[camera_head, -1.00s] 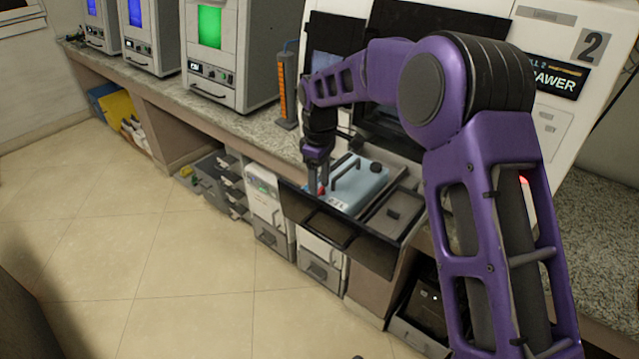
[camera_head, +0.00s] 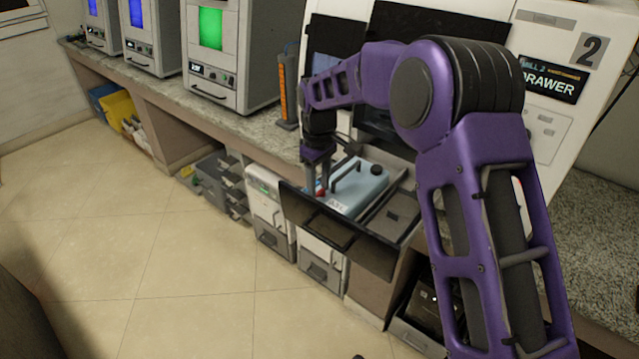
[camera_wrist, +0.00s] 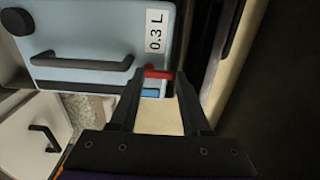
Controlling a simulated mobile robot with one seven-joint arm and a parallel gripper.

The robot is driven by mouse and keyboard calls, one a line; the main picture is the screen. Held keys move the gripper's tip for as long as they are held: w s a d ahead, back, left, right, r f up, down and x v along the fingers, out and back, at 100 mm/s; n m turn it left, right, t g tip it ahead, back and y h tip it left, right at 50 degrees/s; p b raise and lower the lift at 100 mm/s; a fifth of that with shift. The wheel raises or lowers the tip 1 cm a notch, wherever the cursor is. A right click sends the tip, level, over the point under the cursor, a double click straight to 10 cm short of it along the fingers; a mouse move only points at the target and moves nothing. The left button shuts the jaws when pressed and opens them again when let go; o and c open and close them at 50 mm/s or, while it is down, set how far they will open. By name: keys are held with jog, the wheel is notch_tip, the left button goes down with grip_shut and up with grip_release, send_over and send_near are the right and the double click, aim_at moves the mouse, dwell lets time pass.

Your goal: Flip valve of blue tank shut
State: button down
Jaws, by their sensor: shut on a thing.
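The blue tank (camera_head: 362,184) is a flat light-blue box with a black handle bar and a dark round cap, lying in an open drawer. In the wrist view the tank (camera_wrist: 85,62) fills the upper left and bears a "0.3 L" label. Its red valve lever (camera_wrist: 158,73) lies near the tank's edge, roughly level across that picture. My gripper (camera_wrist: 160,76) is shut on the lever, one finger on each side. In the head view my gripper (camera_head: 319,192) reaches down at the tank's near left corner; the lever is mostly hidden there.
The dark drawer front (camera_head: 345,232) stands out below the counter (camera_head: 150,85), with a grey lidded compartment (camera_head: 395,212) right of the tank. White drawer units (camera_head: 265,205) stand under the counter to the left. The tiled floor (camera_head: 150,240) in front is clear.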

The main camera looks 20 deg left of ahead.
aim_at(318, 192)
jog(key=c, duration=0.6)
grip_release()
jog(key=shift+c, duration=0.2)
notch_tip(318, 192, up, 18)
jog(key=p, duration=0.1)
jog(key=shift+f, duration=0.25)
